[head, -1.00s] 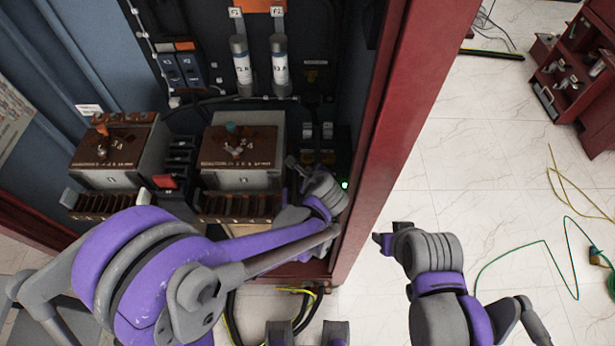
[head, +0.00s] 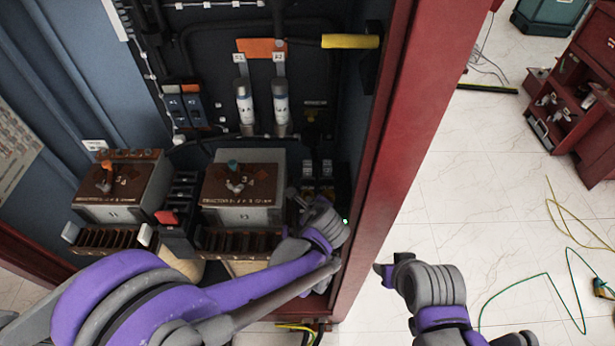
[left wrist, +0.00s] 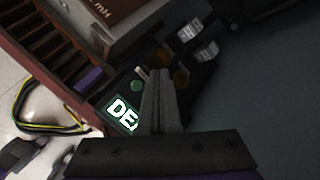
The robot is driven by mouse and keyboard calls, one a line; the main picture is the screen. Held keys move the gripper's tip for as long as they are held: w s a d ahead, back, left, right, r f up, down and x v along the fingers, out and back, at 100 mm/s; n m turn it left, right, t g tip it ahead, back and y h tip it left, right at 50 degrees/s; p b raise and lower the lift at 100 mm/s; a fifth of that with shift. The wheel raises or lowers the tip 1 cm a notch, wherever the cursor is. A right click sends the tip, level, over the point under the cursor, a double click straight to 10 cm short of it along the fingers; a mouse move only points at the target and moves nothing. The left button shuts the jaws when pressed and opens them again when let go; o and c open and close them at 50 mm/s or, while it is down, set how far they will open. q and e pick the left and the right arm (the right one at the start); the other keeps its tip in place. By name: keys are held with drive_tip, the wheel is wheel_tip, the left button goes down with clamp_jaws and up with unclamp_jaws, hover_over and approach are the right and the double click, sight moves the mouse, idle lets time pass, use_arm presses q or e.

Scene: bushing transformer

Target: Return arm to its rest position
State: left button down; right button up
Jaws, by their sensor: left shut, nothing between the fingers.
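My left arm reaches in from the left across the lower part of an open cabinet (head: 412,130). My left gripper (head: 293,194) is at the cabinet's lower right, beside the right-hand brown-topped reactor block (head: 240,212). In the left wrist view my left gripper (left wrist: 160,85) is shut and empty. Contact cannot be told. My right gripper (head: 381,270) is outside the cabinet, over the floor; its jaw state is unclear.
The cabinet's red right post stands between my two grippers. A second reactor block (head: 118,186) is on the left, and two fuses (head: 262,108) are above. A yellow handle (head: 350,41) juts out at the upper right.

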use_arm(q)
drive_tip(key=s+a+r+n+g+h, duration=0.1)
drive_tip(key=s+a+r+n, duration=0.1)
drive_tip(key=s+a+n, duration=0.7)
drive_tip(key=s+a+r+n+g+h, duration=0.1)
drive_tip(key=s+a+r+n+g, duration=0.1)
drive_tip(key=s+a+n, duration=0.7)
drive_tip(key=s+r+n, duration=0.1)
drive_tip(key=s+n, duration=0.1)
drive_tip(key=n, duration=0.4)
drive_tip(key=shift+r+n, duration=0.3)
